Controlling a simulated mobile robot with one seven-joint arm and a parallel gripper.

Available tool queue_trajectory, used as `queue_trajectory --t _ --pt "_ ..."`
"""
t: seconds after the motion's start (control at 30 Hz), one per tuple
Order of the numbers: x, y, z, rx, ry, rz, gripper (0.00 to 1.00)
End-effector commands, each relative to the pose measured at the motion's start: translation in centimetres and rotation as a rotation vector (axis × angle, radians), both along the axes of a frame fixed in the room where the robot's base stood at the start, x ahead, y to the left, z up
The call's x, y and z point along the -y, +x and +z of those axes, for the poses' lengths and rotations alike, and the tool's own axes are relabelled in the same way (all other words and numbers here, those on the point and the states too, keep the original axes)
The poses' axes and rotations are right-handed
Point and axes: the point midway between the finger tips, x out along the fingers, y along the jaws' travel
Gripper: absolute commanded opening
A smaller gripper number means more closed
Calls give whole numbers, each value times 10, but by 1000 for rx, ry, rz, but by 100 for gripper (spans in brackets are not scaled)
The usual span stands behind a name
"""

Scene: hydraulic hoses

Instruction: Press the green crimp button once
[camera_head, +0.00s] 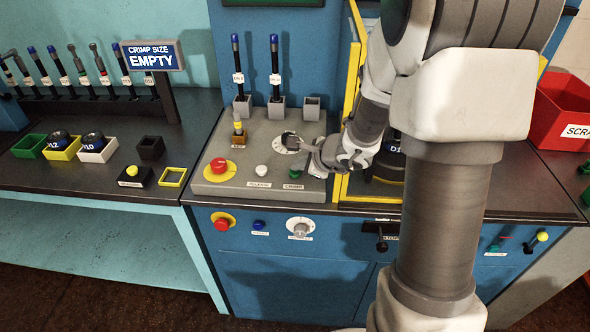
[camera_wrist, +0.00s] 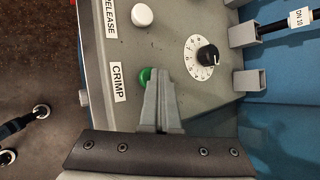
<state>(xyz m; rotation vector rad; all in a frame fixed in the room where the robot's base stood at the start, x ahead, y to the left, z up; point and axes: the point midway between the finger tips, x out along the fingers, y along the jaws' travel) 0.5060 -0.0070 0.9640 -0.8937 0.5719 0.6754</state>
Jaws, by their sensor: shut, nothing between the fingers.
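The green crimp button (camera_head: 294,174) is on the sloped grey control panel (camera_head: 225,190), above a CRIMP label. In the wrist view the green button (camera_wrist: 145,75) shows beside the CRIMP label (camera_wrist: 119,82), partly covered by my fingers. My gripper (camera_head: 309,154) is shut and empty, over the panel's right part. In the wrist view the gripper's tips (camera_wrist: 160,73) overlap the right side of the button. I cannot tell whether they touch it.
A white release button (camera_head: 261,171) and a red stop button (camera_head: 219,165) lie left of the crimp button. A dial (camera_wrist: 206,56) with a black knob is close by. A yellow-edged frame (camera_head: 350,75) stands behind my wrist. The sign (camera_head: 153,57) reads CRIMP SIZE EMPTY.

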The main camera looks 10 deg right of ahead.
Motion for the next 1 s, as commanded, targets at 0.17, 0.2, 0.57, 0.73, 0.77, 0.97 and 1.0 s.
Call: queue_trajectory --t 0.17,0.2,0.57,0.73,0.77,0.97,1.0 --pt "0 0 11 0 -1 0 0" --pt "0 0 13 0 -1 0 0" --pt "0 0 15 0 -1 -1 0" --pt "0 0 23 1 -1 0 0" --pt "0 0 26 1 -1 1 0" --pt "0 0 47 1 -1 0 0" --pt "0 0 51 1 -1 1 0"
